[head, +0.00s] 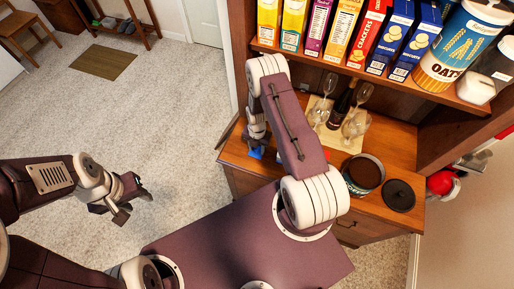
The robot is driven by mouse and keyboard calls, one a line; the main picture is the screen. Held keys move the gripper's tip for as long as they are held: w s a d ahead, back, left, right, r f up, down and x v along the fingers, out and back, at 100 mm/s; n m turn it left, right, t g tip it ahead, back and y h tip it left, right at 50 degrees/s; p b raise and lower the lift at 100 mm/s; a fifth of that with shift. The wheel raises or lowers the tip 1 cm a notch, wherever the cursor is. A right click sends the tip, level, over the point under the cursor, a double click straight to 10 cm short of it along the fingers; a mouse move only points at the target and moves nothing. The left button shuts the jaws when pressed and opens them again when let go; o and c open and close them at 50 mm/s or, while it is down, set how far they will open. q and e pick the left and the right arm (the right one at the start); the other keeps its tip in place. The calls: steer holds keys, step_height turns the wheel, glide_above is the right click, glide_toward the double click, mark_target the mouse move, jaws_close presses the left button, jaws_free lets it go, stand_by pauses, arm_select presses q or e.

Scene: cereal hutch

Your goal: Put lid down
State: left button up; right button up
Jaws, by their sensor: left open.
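A dark round lid (398,195) with a small knob lies flat on the wooden counter (405,150), at its right end. Just left of it stands an open round pot (363,172) with dark contents or a dark interior. My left gripper (122,212) is open and empty over the floor, well left of the counter. My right gripper (257,143) is over the counter's left end, far from the lid and partly hidden by its own arm. A small blue object (256,153) shows right beneath it; I cannot tell whether they touch.
Wine glasses (358,125) and a dark bottle (340,108) stand on a pale tray at the counter's back. Above, a shelf (400,82) holds several boxes and an oats canister (462,45). A red and white object (442,184) is right of the counter. The left floor is open.

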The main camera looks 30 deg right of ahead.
steer(key=shift+r, duration=0.25)
steer(key=shift+w+r, duration=0.15)
steer(key=shift+r, duration=0.25)
step_height(320, 180, up, 10)
steer(key=b, duration=0.2)
step_height(320, 180, up, 6)
steer(key=m, duration=0.5)
glide_above(254, 156)
steer(key=s+a+r+m, duration=0.2)
steer(key=s+r+m, duration=0.2)
steer(key=m, duration=0.6)
steer(key=s+a+r+m+t, duration=0.1)
steer(key=s+a+r+m, duration=0.2)
steer(key=m, duration=0.8)
steer(key=s+r, duration=0.2)
steer(key=s, duration=0.2)
steer(key=shift+s+a+r, duration=0.2)
steer(key=shift+r, duration=0.1)
